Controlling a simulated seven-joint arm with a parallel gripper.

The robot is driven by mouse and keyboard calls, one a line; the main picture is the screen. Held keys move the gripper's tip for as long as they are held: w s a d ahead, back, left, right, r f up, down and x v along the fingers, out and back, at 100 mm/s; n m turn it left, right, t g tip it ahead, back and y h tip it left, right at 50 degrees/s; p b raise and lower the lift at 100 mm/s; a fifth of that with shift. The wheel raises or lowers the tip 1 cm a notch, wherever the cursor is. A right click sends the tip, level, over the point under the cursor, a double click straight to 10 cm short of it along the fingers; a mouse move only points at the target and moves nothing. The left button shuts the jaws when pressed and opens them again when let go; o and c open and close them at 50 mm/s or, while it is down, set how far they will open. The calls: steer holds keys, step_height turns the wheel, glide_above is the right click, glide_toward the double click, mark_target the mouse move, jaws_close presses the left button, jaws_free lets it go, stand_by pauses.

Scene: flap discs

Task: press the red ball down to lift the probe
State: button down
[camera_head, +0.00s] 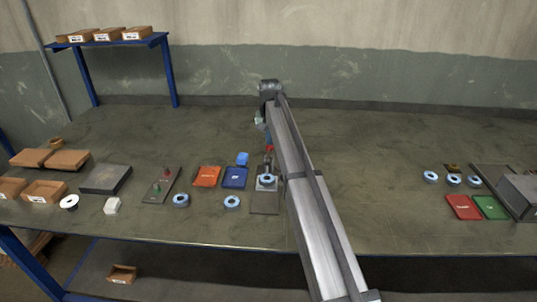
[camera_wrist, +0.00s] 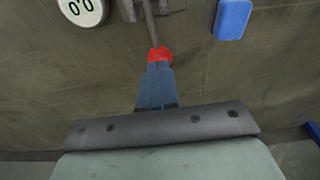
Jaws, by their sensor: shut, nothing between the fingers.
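The red ball (camera_wrist: 160,53) sits at the end of a grey lever (camera_wrist: 151,22) in the wrist view. It also shows small in the head view (camera_head: 270,148), beside my arm. My gripper (camera_wrist: 159,66) is shut and empty. Its blue fingertips overlap the ball's near edge in the wrist view; I cannot tell whether they touch it. A round white dial (camera_wrist: 82,10) reading 0.0 is left of the lever. The gauge stand's grey base plate (camera_head: 264,204) holds a blue-ringed disc (camera_head: 267,181). My arm partly covers the stand, and the probe tip is not clear.
A blue block (camera_head: 243,158), orange tray (camera_head: 206,176) and blue tray (camera_head: 235,178) lie left of the stand. Loose discs (camera_head: 181,200) (camera_head: 232,202) lie nearer the front edge. Red tray (camera_head: 464,207) and green tray (camera_head: 491,207) are far right.

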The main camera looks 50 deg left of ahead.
steer(key=shift+f, duration=0.3)
step_height(320, 180, up, 9)
stand_by(1.0)
stand_by(0.6)
